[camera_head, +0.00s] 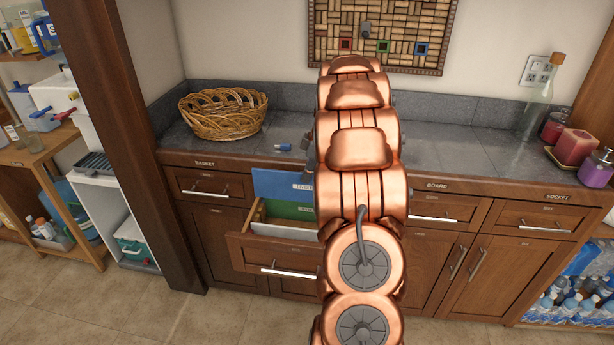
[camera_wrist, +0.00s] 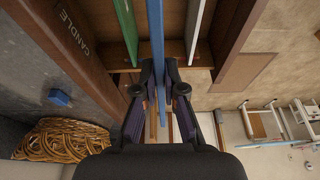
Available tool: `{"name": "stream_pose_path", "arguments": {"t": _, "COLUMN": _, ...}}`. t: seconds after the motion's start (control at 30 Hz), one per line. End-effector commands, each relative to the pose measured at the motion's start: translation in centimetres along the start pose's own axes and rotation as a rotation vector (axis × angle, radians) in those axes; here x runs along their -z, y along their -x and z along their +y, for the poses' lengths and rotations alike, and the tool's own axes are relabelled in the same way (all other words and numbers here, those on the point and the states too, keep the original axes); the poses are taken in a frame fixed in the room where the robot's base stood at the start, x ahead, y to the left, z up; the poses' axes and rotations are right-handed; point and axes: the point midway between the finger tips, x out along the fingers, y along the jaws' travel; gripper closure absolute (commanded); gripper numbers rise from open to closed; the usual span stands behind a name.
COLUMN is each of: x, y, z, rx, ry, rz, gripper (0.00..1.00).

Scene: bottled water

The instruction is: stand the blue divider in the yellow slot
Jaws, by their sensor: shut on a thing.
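My gripper (camera_wrist: 158,75) is shut on the blue divider (camera_wrist: 157,30), a thin flat panel seen edge-on in the wrist view. In the head view the blue divider (camera_head: 272,182) is upright above the open drawer (camera_head: 240,250), its right part hidden by my arm. The green divider (camera_head: 288,210) shows below it; in the wrist view the green divider (camera_wrist: 125,25) is to the left of the blue one, with a gap between. Pale yellow strips show low in the drawer in the wrist view, but I cannot tell which is the yellow slot.
A wicker basket (camera_head: 222,112) and a small blue object (camera_head: 283,147) sit on the grey counter. A pale panel (camera_wrist: 195,25) is right of the blue divider in the wrist view. Red candles (camera_head: 575,146) and a bottle (camera_head: 541,95) stand at the right.

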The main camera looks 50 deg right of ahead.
Motion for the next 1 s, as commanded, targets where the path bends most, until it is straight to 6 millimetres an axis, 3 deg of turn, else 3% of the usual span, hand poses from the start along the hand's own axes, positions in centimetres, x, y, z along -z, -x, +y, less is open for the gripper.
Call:
{"name": "stream_pose_path", "arguments": {"t": 0.6, "x": -1.4, "y": -4.7, "z": 0.0, "rx": 0.001, "ry": 0.002, "rz": 0.0, "gripper": 1.0}}
{"name": "stream_pose_path", "arguments": {"t": 1.0, "x": -1.7, "y": -5.5, "z": 0.0, "rx": 0.0, "ry": 0.002, "rz": -0.001, "gripper": 1.0}}
